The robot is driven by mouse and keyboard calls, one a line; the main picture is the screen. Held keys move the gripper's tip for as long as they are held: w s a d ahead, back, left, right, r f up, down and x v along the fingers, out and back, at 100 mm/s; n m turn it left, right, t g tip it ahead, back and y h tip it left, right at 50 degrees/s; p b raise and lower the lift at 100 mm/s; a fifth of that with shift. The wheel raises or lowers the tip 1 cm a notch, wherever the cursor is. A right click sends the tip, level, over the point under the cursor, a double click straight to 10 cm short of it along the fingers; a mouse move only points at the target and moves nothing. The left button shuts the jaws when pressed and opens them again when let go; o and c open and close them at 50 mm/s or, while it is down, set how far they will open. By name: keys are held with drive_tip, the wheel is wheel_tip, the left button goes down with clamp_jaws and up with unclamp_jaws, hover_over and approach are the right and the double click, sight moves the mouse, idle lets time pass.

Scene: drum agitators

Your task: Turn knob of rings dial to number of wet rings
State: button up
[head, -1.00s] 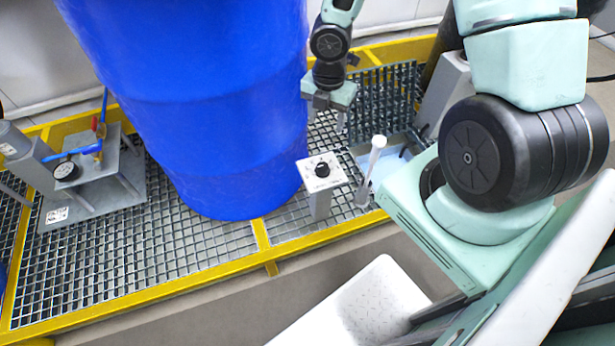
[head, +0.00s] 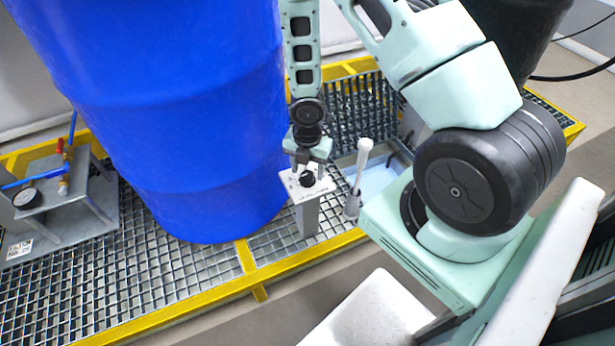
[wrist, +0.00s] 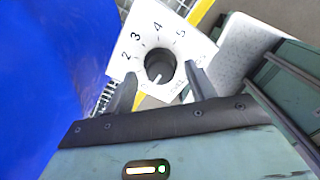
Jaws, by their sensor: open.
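The rings dial is a white plate (head: 290,181) on a grey post, in front of the blue drum. Its black knob (head: 306,179) also shows in the wrist view (wrist: 160,68). There the plate (wrist: 143,28) shows the numbers 2, 3, 4 and 5. A light mark on the knob seems to point to the lower left; the number there is too small to read. My gripper (head: 308,165) is open at the dial, with its fingers on either side of the knob in the wrist view (wrist: 160,76). I cannot tell whether they touch it. No wet rings can be made out.
A white-handled rod (head: 362,160) stands just right of the dial, near a pale blue tray (head: 378,180). The large blue drum (head: 190,120) is close on the left. A gauge stand (head: 65,195) is at the far left. A yellow rail (head: 215,276) edges the grating.

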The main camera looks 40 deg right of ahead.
drive_tip(key=shift+f, duration=0.85)
drive_tip(key=shift+c, duration=0.3)
drive_tip(key=c, duration=0.9)
